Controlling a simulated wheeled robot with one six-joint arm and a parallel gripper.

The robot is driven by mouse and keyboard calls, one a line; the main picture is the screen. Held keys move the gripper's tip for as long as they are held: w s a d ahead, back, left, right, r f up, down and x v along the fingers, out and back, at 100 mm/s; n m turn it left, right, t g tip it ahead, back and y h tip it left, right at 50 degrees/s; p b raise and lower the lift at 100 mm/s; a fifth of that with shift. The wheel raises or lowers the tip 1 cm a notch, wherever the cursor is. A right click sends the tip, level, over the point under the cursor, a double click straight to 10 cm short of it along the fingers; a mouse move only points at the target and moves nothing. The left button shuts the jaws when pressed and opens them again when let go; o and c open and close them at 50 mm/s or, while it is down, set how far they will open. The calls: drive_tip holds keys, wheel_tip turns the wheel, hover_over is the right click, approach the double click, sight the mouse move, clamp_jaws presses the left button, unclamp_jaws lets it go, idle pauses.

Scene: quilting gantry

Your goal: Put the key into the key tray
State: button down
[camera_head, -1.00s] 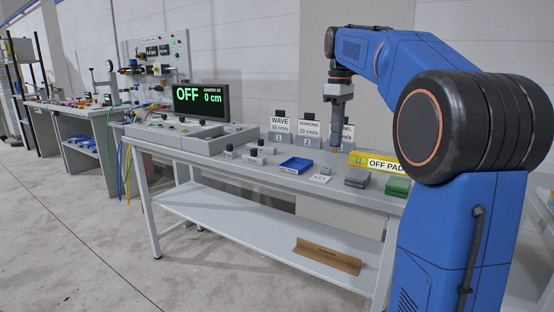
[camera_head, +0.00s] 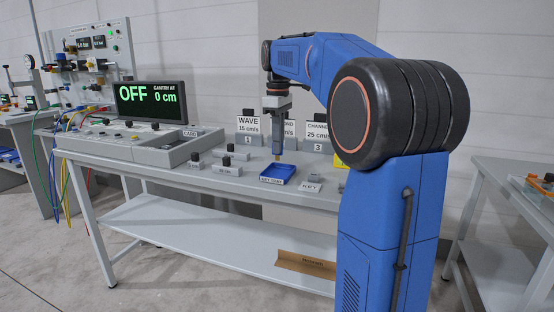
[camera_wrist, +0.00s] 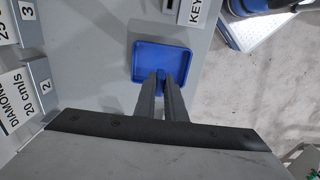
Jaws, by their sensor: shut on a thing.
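The key tray (camera_head: 283,173) is a shallow blue open tray on the grey bench, with a label at its front. It also shows in the wrist view (camera_wrist: 144,60), where it looks empty apart from the fingertips in front of it. My gripper (camera_head: 277,153) points down above the back part of the tray. In the wrist view my gripper (camera_wrist: 161,78) has its two grey fingers close together over the tray. A small blue piece, apparently the key (camera_wrist: 160,74), shows between the fingertips. Most of it is hidden by the fingers.
A control console with a display (camera_head: 151,104) reading OFF and 0 cm stands left. Numbered signs (camera_head: 248,132) stand behind the tray. Small grey blocks (camera_head: 226,168) sit left of it, a white label plate (camera_head: 310,187) right. A brown piece (camera_head: 305,265) lies on the lower shelf.

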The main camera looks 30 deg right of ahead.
sight(278, 157)
drive_tip(key=shift+f, duration=2.3)
drive_tip(key=shift+f, duration=0.15)
drive_tip(key=c, duration=1.8)
unclamp_jaws()
wheel_tip(278, 157, up, 12)
drive_tip(key=shift+r, duration=0.15)
drive_tip(key=shift+s, duration=0.1)
drive_tip(key=s+a+f+m+t, duration=0.1)
drive_tip(key=s+a+f, duration=0.4)
drive_tip(key=s+f, duration=0.5)
drive_tip(key=s+a+f+m+t, duration=0.2)
drive_tip(key=s+a+f+m, duration=0.2)
drive_tip(key=s+f, duration=0.6)
drive_tip(key=s+a+f+m+t, duration=0.1)
drive_tip(key=s+a+f+m, duration=0.1)
drive_tip(key=s+a+f, duration=0.4)
drive_tip(key=shift+s+a+f+m+t, duration=0.15)
drive_tip(key=shift+s+a+f+t, duration=0.05)
drive_tip(key=shift+s+f, duration=0.9)
drive_tip(key=shift+s+a+f+m+t, duration=0.15)
drive_tip(key=shift+s+a+f+t, duration=0.05)
drive_tip(key=shift+s+f, duration=0.9)
